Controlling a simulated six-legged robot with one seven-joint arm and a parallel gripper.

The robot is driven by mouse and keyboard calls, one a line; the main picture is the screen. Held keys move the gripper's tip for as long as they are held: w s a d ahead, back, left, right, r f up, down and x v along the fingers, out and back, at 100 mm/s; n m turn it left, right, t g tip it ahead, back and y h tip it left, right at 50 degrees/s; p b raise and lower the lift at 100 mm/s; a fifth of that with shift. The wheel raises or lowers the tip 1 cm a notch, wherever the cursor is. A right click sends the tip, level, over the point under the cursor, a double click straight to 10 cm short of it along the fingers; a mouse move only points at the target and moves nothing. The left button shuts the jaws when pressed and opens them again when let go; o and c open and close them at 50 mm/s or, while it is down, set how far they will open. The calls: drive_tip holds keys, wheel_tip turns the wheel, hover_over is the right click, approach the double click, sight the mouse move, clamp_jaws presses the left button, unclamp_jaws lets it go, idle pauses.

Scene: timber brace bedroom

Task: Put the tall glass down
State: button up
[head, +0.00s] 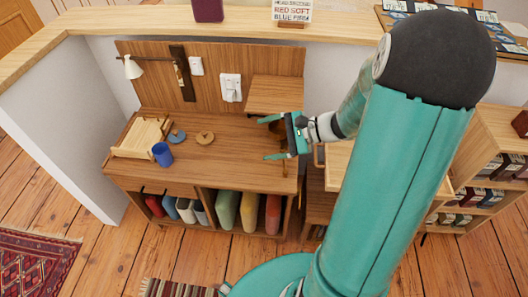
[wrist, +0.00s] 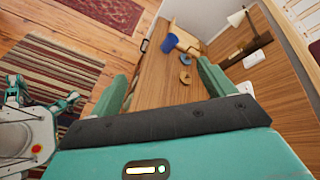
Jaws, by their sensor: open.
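The tall glass appears to be the blue cup (head: 162,154), standing on the wooden desk (head: 225,165) near its front left, beside a wooden tray (head: 142,137). The blue cup also shows in the wrist view (wrist: 169,43), beyond my fingers. My gripper (head: 265,138) is open and empty over the right part of the desk, its fingers pointing left towards the cup. A wide stretch of desk lies between the gripper and the cup. In the wrist view both green fingers (wrist: 160,80) are spread apart with nothing between them.
Two small discs, one blue (head: 178,137) and one tan (head: 205,138), lie right of the cup. A lamp (head: 133,67) reaches from the back panel. A raised shelf (head: 275,95) stands behind my gripper. The desk's front middle is clear.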

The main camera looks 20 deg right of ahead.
drive_tip(key=s+a+r+n+g+h, duration=0.5)
drive_tip(key=s+a+r+n, duration=0.1)
drive_tip(key=s+a+n, duration=0.3)
drive_tip(key=s+r+n+t+h, duration=0.3)
drive_tip(key=s+r+n+h, duration=0.3)
drive_tip(key=r+n, duration=0.1)
drive_tip(key=shift+d+r, duration=0.15)
drive_tip(key=shift+r, duration=0.55)
